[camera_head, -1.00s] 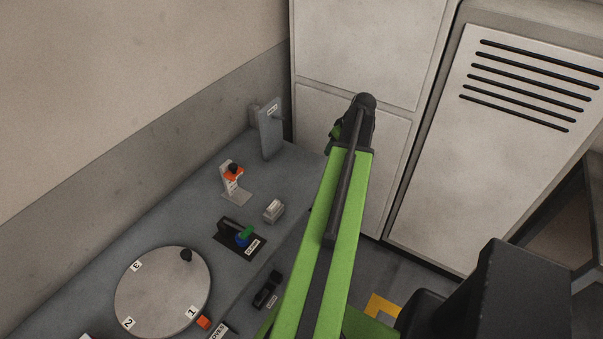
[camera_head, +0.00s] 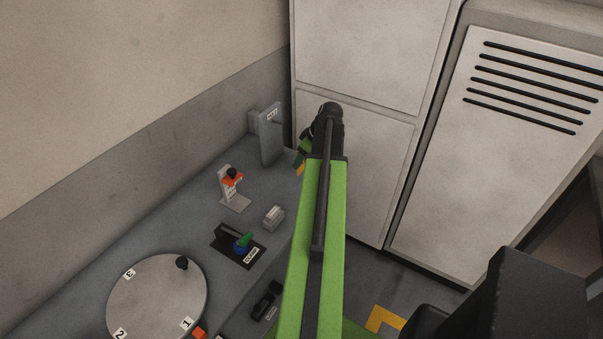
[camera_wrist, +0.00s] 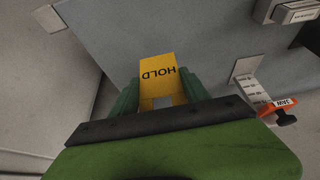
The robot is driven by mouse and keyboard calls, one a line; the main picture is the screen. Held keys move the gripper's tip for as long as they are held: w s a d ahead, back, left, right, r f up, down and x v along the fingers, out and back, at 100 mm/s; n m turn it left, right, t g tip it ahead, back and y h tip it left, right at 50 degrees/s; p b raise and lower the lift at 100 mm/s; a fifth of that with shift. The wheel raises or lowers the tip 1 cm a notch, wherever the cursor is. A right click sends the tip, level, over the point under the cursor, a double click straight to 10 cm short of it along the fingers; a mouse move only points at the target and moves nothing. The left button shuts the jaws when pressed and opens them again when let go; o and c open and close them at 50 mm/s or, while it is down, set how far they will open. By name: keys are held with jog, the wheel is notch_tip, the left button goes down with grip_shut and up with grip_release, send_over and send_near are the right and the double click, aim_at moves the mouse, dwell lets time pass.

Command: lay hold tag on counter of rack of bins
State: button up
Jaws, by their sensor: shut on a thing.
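The hold tag (camera_wrist: 160,76) is yellow with the word HOLD in black. In the wrist view it sits between the two green fingers of my gripper (camera_wrist: 158,98), which is shut on it. In the head view a small yellow bit of the tag (camera_head: 300,169) shows beside my gripper (camera_head: 304,158), by the counter's far right edge. The grey counter (camera_head: 150,240) fills the lower left of the head view, and in the wrist view the counter (camera_wrist: 200,45) lies behind the tag. I cannot tell whether the tag touches it.
An upright grey bracket (camera_head: 270,135) stands at the counter's far end. An orange-handled fixture (camera_head: 232,185), a small grey block (camera_head: 273,217), a black clamp base (camera_head: 238,248) and a numbered round disc (camera_head: 155,300) line the counter. Pale cabinets (camera_head: 365,150) stand beyond the arm.

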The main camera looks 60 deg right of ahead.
aim_at(302, 165)
jog(key=shift+w+f+b, duration=0.1)
jog(key=shift+f+b, duration=2)
jog(key=shift+f, duration=0.1)
jog(key=shift+r, duration=0.2)
jog(key=shift+f, duration=0.1)
jog(key=o, duration=1.3)
jog(key=shift+r+p, duration=0.3)
jog(key=shift+p, duration=0.15)
jog(key=p+v, duration=1)
jog(key=v, duration=0.1)
jog(key=shift+s+r, duration=0.25)
